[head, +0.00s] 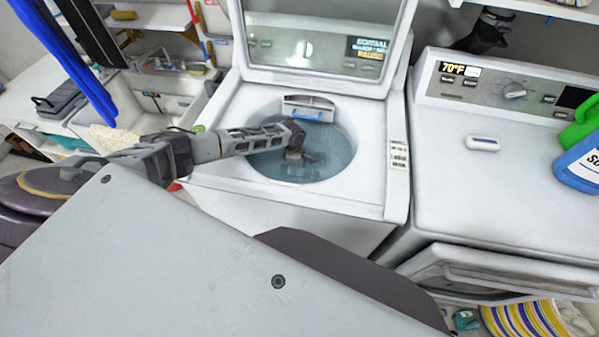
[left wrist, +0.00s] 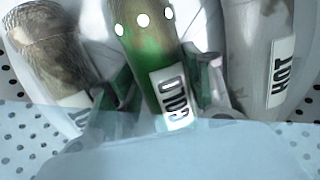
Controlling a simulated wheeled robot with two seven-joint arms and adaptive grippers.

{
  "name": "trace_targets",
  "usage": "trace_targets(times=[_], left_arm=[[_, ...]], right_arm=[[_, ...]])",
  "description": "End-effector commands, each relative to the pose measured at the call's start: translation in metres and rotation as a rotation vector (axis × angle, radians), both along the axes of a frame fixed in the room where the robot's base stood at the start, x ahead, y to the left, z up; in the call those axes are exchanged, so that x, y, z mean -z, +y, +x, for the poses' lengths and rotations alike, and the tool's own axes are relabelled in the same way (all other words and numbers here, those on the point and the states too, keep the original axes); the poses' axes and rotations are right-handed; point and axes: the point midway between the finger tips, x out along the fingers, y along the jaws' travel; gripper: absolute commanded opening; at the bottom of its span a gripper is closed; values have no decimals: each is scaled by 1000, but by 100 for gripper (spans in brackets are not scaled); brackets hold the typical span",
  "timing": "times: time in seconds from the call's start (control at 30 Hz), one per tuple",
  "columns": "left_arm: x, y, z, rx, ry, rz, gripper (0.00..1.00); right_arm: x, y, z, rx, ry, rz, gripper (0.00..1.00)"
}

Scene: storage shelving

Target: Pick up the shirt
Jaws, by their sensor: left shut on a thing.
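My left arm reaches from the left over the open top-loading washer (head: 210,165). My left gripper (head: 298,158) is down inside its round blue-tinted tub (head: 340,165). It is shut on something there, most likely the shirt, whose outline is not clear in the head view. In the left wrist view the fingers of the gripper (left wrist: 165,95) show on either side of a green shape with a COLD label (left wrist: 173,97). A pale blue, smooth area (left wrist: 200,150) covers the lower part; I cannot tell whether it is cloth or water. My right gripper is not in view.
The washer's raised lid (head: 320,50) stands behind the tub. To the right is a second machine (head: 490,190) with an open front door (head: 510,270). Green and blue bottles (head: 582,165) stand at its right edge. A striped yellow thing (head: 520,318) lies low at the right.

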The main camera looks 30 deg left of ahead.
Motion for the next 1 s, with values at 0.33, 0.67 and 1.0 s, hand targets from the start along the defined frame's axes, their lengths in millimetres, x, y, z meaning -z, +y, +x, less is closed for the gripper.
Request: trace_targets(times=[0.33,0.67,1.0], left_arm=[[-22,0,0,1,-2,-2,23],[-66,0,1,0,-1,-1,23],[-97,0,0,0,-1,-1,23]], right_arm=[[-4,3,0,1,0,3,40],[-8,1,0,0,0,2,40],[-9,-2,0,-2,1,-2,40]])
